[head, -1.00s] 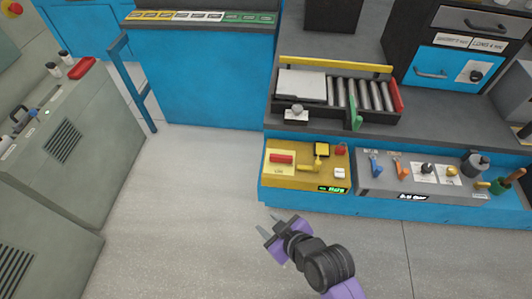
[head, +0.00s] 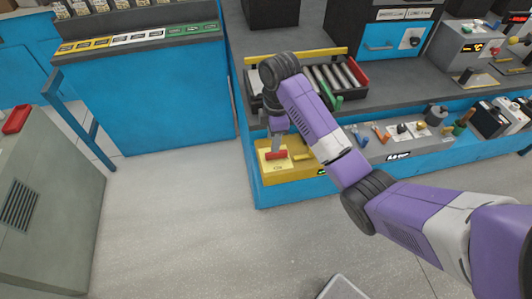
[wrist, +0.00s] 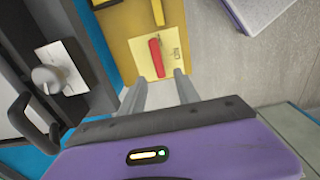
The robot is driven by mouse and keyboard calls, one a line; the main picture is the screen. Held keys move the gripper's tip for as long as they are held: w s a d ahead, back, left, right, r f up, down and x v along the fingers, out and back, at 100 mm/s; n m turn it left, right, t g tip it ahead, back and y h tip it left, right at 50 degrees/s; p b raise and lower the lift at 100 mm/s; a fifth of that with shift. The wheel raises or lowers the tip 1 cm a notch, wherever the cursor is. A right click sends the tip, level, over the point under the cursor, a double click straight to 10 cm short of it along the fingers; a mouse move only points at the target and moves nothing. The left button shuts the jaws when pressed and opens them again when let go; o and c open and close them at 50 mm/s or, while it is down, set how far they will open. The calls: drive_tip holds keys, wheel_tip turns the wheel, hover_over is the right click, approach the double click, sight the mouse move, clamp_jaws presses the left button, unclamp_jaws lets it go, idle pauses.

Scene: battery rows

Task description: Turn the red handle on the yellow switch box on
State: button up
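The yellow switch box (head: 300,172) stands at the front of the blue bench, partly hidden by my arm in the head view. Its red handle (head: 276,155) lies across a pale label plate, left to right in that view. In the wrist view the red handle (wrist: 156,57) shows on the yellow panel (wrist: 118,28), just beyond my fingertips. My gripper (wrist: 157,80) is open and empty, its two fingers apart with the handle ahead between their lines. In the head view my gripper (head: 277,136) points down at the handle; contact cannot be told.
A yellow lever (wrist: 158,12) sits beside the handle on the box. A roller tray with a yellow rail (head: 305,62) is behind, with a green lever (head: 337,103). A grey panel of small levers (head: 410,143) is to the right. The floor (head: 180,220) in front is clear.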

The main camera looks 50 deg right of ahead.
sight(276, 155)
drive_tip(key=shift+d+r, duration=0.35)
drive_tip(key=shift+d, duration=0.05)
drive_tip(key=shift+s+d, duration=0.1)
drive_tip(key=shift+f+b, duration=1.2)
drive_tip(key=shift+f, duration=2.65)
clamp_jaws()
